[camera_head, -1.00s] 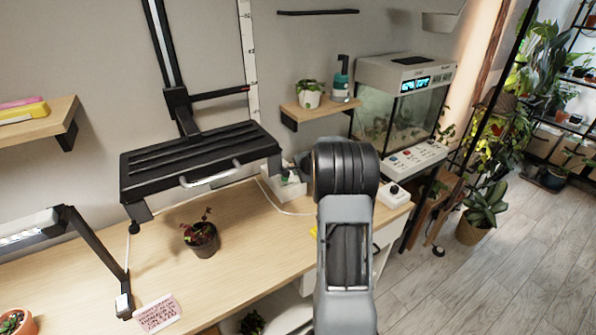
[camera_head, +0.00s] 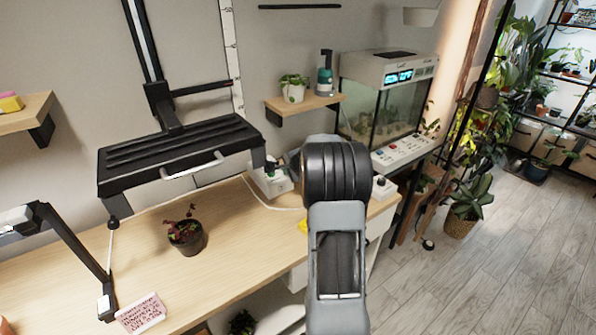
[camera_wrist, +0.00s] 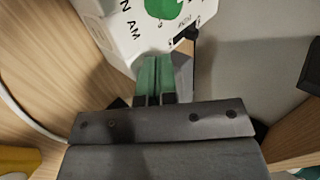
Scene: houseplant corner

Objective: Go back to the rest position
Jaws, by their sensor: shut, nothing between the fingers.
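My gripper (camera_wrist: 155,78) shows in the wrist view with its two green fingers side by side, shut and empty. In the head view my arm rises in front of the wooden bench (camera_head: 230,225) and bends at a black joint toward the wall. The arm hides most of the gripper there. A white box with green on it (camera_head: 268,184) stands on the bench just left of the joint.
A potted reddish plant (camera_head: 186,236) and a pink note (camera_head: 141,313) are on the bench. A black lamp panel (camera_head: 180,152) hangs over it. A glass tank (camera_head: 378,115) stands behind, right of the arm. Open wooden floor (camera_head: 500,260) lies to the right.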

